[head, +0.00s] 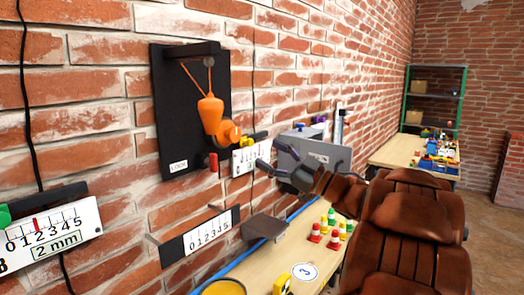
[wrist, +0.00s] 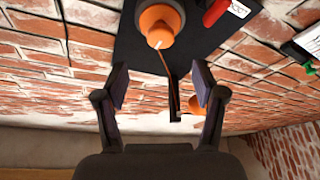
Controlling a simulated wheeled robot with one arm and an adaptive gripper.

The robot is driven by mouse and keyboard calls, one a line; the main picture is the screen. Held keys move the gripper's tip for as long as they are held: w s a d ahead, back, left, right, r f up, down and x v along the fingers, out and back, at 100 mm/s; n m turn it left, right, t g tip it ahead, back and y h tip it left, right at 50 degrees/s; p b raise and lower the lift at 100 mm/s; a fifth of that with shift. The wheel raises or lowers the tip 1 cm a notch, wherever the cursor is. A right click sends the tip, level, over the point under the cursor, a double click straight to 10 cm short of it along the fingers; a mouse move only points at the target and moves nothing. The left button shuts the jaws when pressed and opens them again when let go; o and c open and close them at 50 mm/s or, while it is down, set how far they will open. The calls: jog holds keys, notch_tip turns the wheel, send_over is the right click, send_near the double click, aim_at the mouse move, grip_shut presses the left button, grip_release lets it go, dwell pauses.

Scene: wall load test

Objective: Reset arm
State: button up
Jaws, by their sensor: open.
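My gripper (head: 261,156) is at the end of my brown arm, at the middle of the head view. Its two dark fingers are spread apart with nothing between them. It is in front of the brick wall, to the right of and below an orange hanging body (head: 210,112). In the wrist view the open fingers (wrist: 160,78) frame part of the wall, a dark bar and a cord. A round orange part (wrist: 160,22) shows above and between the fingertips, apart from them.
The orange body hangs by cords on a black wall panel (head: 168,125). A numbered scale (head: 208,232) and a small dark tray (head: 264,227) are on the wall below. A grey box (head: 310,150) and red, yellow and green pieces (head: 330,228) are close to my arm.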

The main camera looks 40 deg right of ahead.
jog(key=shift+s+d+f, duration=0.1)
jog(key=shift+s, duration=0.2)
jog(key=shift+w, duration=0.1)
dwell(0.3)
jog(key=w+d+f+m+g+h, duration=0.25)
jog(key=w+m+h, duration=0.55)
jog(key=h, duration=0.4)
jog(key=s+a+f+m+g+h+p, duration=0.1)
jog(key=s+a+f+m+g, duration=0.2)
jog(key=f, duration=0.4)
jog(key=s+a+f+m+g+h, duration=0.1)
jog(key=s+a+f+g, duration=0.2)
jog(key=a+f+g, duration=0.3)
jog(key=s+a+f+g+y, duration=0.1)
jog(key=s+a+f+g, duration=0.2)
jog(key=s+a, duration=0.4)
jog(key=s+a+f+n+g+y, duration=0.1)
jog(key=s+a+f+g, duration=0.3)
jog(key=s, duration=0.9)
jog(key=s+a+f+g+y+p, duration=0.1)
jog(key=s+a+f+g+y, duration=0.2)
jog(key=s+a+f, duration=0.3)
jog(key=s+a, duration=0.4)
jog(key=a, duration=0.1)
jog(key=shift+f+n, duration=0.4)
